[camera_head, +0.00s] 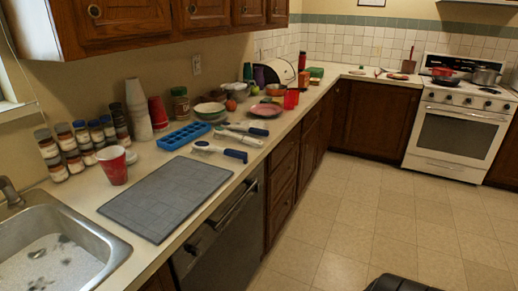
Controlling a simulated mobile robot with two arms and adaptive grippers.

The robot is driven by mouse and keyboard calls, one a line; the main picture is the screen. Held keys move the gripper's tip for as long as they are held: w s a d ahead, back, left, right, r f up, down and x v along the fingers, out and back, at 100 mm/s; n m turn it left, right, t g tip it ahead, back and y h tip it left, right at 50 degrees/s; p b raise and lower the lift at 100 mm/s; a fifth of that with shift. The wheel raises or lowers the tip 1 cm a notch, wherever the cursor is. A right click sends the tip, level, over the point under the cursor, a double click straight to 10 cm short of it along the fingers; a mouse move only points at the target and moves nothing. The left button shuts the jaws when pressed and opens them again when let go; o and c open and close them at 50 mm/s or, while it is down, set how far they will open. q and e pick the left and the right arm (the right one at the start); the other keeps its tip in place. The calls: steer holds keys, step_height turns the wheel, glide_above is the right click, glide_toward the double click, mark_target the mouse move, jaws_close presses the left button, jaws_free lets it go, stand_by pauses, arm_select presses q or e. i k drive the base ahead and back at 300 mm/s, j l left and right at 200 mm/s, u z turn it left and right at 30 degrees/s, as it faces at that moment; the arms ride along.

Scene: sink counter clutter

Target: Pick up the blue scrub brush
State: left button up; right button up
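A scrub brush (221,151) with a whitish head and a dark blue grip lies on the counter, just behind the grey mat. Its blue end points right, toward the counter's front edge. Just beyond it lies a second, paler brush-like tool (238,138), and past that another one with a dark blue end (257,131). They are too small to tell exactly what each is. Neither of my grippers is in view, and nothing is touching the brushes.
The grey mat (166,196) is bare, beside the sink (55,245). A blue ice tray (184,136) lies left of the brushes. The floor (360,215) before the counter is mostly open.

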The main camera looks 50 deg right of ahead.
mark_target(199, 147)
steer(key=z, duration=1.2)
steer(key=u, duration=1.45)
steer(key=z, duration=1.45)
steer(key=l, duration=0.1)
steer(key=i, duration=0.05)
